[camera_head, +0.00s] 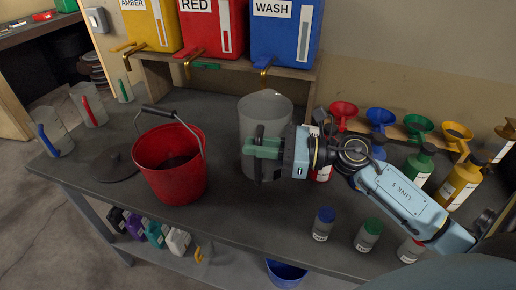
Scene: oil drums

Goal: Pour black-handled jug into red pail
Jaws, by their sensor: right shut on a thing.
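The red pail (172,177) stands on the dark bench left of centre, upright, with its wire handle and black grip raised. Its inside looks dark. A clear grey jug (264,108) with a black handle (258,150) is at the middle of the bench, right of the pail and apart from it. My right gripper (262,149) is shut on the jug's black handle. The jug looks upright; I cannot tell whether its base touches the bench. My left gripper does not show.
Yellow, red and blue tanks (284,35) with brass taps stand on a shelf behind. Jugs with blue, red and green handles (87,111) and a dark round lid (114,161) are at left. Funnels (380,117), bottles and small capped jars (323,225) are at right.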

